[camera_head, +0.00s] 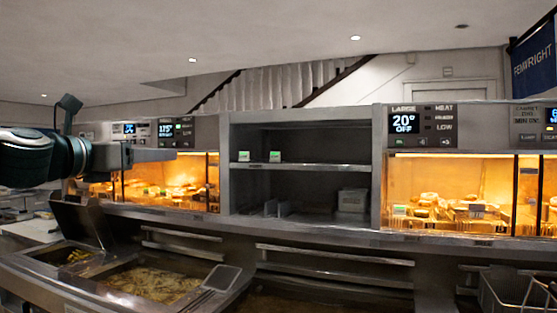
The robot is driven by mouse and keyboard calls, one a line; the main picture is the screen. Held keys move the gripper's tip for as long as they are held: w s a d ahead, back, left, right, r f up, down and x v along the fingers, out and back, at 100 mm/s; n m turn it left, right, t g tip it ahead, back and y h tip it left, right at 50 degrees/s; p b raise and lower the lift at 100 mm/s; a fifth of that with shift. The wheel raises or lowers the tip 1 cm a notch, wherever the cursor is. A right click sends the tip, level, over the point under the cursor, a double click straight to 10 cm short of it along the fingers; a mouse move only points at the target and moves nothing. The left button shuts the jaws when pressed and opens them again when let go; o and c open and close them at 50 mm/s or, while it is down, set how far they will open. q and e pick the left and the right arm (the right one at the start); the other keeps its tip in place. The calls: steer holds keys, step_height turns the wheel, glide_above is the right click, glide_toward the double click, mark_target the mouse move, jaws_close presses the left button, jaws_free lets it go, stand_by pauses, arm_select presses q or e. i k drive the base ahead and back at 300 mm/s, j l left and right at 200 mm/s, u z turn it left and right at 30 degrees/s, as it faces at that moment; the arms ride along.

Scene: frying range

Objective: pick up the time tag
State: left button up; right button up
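Two small tags with green and white faces stand on the middle shelf of the grey open cabinet: a left tag (243,156) and a right tag (275,156). They are apart from each other, near the shelf's front edge. I cannot read them, so I cannot tell which is the time tag. My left gripper (165,155) comes in from the left at about the tags' height in the picture, pointing right. It is left of the tags and touches neither. Its fingers show side-on as one grey shape, so their opening is hidden. My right gripper is out of view.
Lit food warmers stand left (170,185) and right (460,195) of the cabinet (305,167). A fryer vat (205,295) is at lower left, and a wire basket (505,290) at lower right. Grey holders (352,200) sit on the lower shelf. The shelf around the tags is mostly clear.

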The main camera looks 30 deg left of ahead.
mark_target(274, 157)
steer(key=i+j, duration=0.15)
steer(key=i, duration=0.7)
steer(key=i+j, duration=0.1)
steer(key=i, duration=0.75)
